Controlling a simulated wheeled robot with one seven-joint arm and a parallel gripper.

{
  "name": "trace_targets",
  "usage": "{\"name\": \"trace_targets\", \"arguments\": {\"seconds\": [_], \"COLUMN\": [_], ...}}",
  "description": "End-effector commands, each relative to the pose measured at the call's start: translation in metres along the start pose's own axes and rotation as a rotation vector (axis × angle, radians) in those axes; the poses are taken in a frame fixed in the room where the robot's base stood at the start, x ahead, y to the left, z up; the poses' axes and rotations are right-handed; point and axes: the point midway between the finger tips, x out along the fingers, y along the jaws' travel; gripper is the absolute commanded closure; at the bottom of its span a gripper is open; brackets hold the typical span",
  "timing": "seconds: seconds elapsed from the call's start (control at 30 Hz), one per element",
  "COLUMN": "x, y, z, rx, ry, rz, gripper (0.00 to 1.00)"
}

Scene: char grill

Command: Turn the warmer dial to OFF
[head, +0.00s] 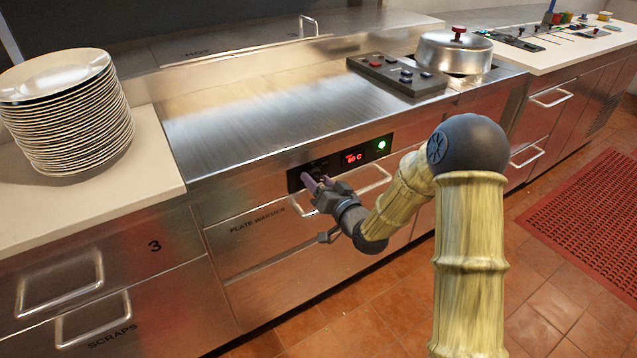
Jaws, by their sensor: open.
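The plate warmer's black control panel (370,150) is set in the front of the steel counter. Its red display (354,157) reads about 60 C and a green light (381,145) glows at its right end. My gripper (310,182) is at the left end of this panel, with its fingers pointing at it. The fingers are open. The warmer dial is mostly hidden behind the fingers, so its setting and any contact with it cannot be made out.
The PLATE WARMER drawer handle (372,183) sticks out just below the panel, close to my wrist. A tall stack of plates (68,115) stands on the left counter. A lidded pot (454,53) and a dark button box (396,75) are at the counter's back right.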

Motion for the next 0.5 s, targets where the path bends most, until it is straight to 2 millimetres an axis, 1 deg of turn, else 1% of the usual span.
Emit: {"name": "trace_targets", "arguments": {"seconds": [0.1, 0.17, 0.3, 0.33, 0.5], "x": [-0.0003, -0.0004, -0.0005, -0.0005, -0.0006], "y": [-0.0001, -0.0001, -0.0001, -0.0001, 0.0], "z": [0.0001, 0.0, 0.0, 0.0, 0.0002], "rx": [0.0, 0.0, 0.0, 0.0, -0.004], "ry": [0.0, 0.0, 0.0, 0.0, 0.0], "rz": [0.0, 0.0, 0.0, -0.001, -0.001], "gripper": [0.47, 0.59, 0.87, 0.91, 0.91]}}
